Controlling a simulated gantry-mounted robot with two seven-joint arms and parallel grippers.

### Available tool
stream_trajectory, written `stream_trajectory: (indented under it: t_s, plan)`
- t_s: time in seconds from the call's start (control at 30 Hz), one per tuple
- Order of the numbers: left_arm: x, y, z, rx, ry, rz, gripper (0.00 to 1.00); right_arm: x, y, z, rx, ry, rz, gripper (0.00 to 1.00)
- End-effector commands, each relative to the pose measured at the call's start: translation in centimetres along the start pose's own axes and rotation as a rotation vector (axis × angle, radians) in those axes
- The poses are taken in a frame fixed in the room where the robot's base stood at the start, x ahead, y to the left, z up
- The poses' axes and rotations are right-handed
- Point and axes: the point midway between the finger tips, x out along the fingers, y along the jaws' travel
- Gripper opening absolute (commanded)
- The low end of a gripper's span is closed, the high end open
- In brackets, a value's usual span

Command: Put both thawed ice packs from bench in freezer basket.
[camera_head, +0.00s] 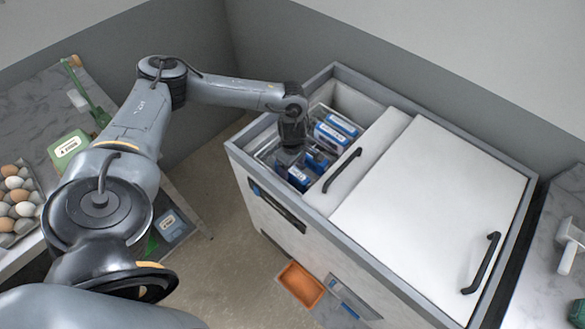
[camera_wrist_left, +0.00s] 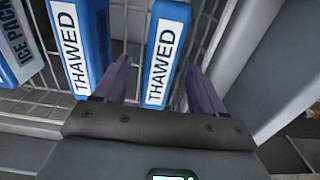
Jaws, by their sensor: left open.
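My left gripper (camera_head: 290,156) reaches down into the open left end of the chest freezer. In the left wrist view its two fingers (camera_wrist_left: 159,72) are open, with a blue pack labelled THAWED (camera_wrist_left: 165,50) between them. A second THAWED pack (camera_wrist_left: 78,45) stands to the left of it. Both are upright in the wire freezer basket (camera_wrist_left: 40,108). In the head view, blue packs (camera_head: 299,177) (camera_head: 316,160) show beside the gripper, which partly hides them. My right gripper is out of view.
Other blue-and-white packs (camera_head: 340,125) lie farther back in the freezer, and one marked ICE PACK (camera_wrist_left: 20,40) stands at the left wrist view's edge. The white lid (camera_head: 430,200) with black handles covers the right side. Benches flank the freezer, with an egg tray (camera_head: 18,200) at left.

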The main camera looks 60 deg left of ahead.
Motion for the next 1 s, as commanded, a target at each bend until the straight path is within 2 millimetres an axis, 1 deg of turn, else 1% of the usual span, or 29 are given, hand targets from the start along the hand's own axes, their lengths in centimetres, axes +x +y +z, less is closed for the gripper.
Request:
stream_trajectory:
  t_s: [0.03, 0.3, 0.5, 0.7, 1.0]
  plan:
    - [-1.1, 0.0, 0.0, 0.002, -0.001, 0.002, 0.70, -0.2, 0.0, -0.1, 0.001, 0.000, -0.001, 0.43]
    - [-6.2, 0.1, 0.1, 0.001, -0.001, 0.003, 0.70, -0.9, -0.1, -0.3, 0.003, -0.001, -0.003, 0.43]
    - [-9.1, 0.0, 0.0, 0.001, -0.001, 0.001, 0.70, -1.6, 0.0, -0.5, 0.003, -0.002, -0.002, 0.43]
    - [-10.1, 0.0, 0.0, 0.000, -0.001, 0.000, 0.70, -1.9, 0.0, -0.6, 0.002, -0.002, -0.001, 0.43]
    - [-10.2, 0.0, 0.0, 0.000, 0.000, 0.000, 0.70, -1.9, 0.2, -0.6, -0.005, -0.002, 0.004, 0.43]
